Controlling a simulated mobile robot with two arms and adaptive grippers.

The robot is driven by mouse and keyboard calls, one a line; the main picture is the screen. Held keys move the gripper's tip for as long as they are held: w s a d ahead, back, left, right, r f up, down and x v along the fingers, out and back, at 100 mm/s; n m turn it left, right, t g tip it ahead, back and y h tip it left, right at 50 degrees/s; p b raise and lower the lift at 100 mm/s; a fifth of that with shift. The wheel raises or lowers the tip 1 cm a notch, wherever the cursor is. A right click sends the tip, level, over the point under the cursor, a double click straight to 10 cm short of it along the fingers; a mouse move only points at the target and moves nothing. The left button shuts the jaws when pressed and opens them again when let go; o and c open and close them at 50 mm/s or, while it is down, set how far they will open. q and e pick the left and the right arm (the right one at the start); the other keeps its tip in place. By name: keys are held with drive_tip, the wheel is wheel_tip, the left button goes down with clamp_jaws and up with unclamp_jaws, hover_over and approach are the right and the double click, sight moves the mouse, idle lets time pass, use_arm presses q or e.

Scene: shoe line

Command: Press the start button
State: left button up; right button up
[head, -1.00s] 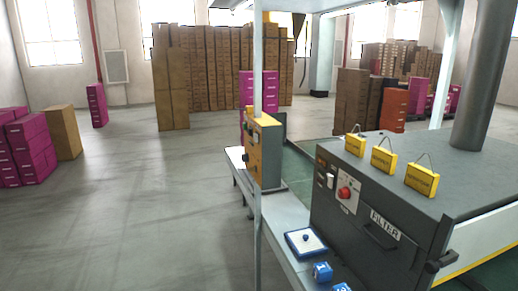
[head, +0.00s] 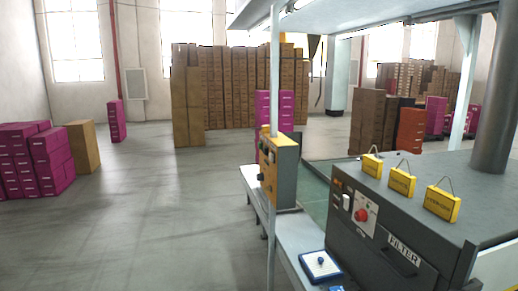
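A yellow-orange control box (head: 268,165) is fixed on the pale post beside the line. It carries small buttons on its face, too small to tell which one is the start button. A grey machine labelled FILTER (head: 400,225) stands at the right. Its front panel has a red round button (head: 361,215) and a white switch (head: 346,202). A small white pad with a blue knob (head: 321,262) lies on the ledge below. Neither of my grippers is in view.
Yellow tags (head: 402,182) stand on the grey machine. Pink boxes (head: 38,160) and a brown box (head: 82,146) stand at left, stacked brown boxes (head: 228,90) at the back. The floor (head: 150,220) at left and centre is clear.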

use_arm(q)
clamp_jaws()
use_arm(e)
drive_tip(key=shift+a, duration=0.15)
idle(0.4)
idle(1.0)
